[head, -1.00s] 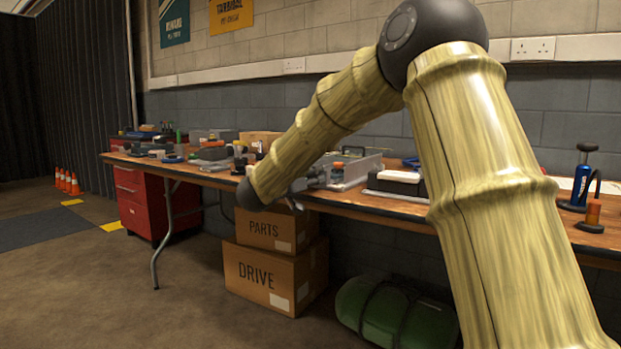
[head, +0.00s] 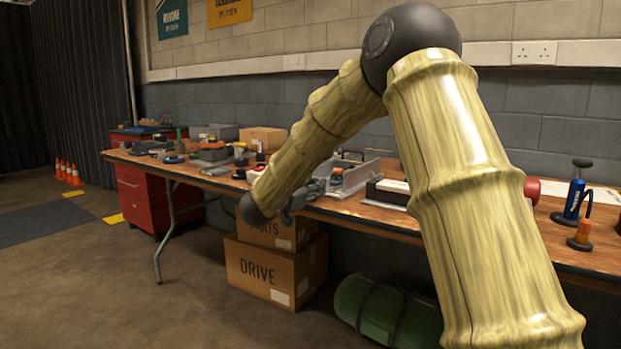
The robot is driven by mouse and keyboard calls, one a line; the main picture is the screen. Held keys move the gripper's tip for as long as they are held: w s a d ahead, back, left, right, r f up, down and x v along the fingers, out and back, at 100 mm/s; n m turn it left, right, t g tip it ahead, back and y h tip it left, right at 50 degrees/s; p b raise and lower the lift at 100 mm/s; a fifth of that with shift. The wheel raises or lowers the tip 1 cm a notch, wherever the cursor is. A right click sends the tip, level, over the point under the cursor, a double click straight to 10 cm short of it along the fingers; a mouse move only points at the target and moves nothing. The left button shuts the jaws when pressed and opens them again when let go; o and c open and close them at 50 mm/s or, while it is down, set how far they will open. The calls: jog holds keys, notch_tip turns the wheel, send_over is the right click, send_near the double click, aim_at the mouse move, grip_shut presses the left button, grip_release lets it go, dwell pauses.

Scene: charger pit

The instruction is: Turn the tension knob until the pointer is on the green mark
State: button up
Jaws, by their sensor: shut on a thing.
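My gripper (head: 314,187) is at the front edge of the workbench, beyond the dark ball joint at the low end of my arm. It is small and dark in the head view, and its fingertips are hard to make out. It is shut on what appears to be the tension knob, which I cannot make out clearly. A grey metal fixture (head: 362,178) stands on the bench just right of my gripper, with an orange-topped blue part (head: 337,173) at its left end. The pointer and the green mark are too small or hidden to tell.
The wooden workbench (head: 400,218) carries many tools to the left. A black box with a white top (head: 392,190) is close on the right. A blue pump (head: 575,195) stands far right. Cartons (head: 265,268) and a green cylinder (head: 385,312) lie below.

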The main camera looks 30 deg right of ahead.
jog(key=shift+s+m+p, duration=0.1)
jog(key=shift+m+p, duration=0.5)
jog(key=shift+m, duration=0.6)
jog(key=shift+f, duration=0.15)
jog(key=o, duration=1)
jog(key=shift+d, duration=0.1)
jog(key=shift+s+a, duration=0.15)
jog(key=shift+a, duration=0.6)
jog(key=v, duration=1)
jog(key=shift+s+a, duration=0.2)
jog(key=shift+a, duration=0.05)
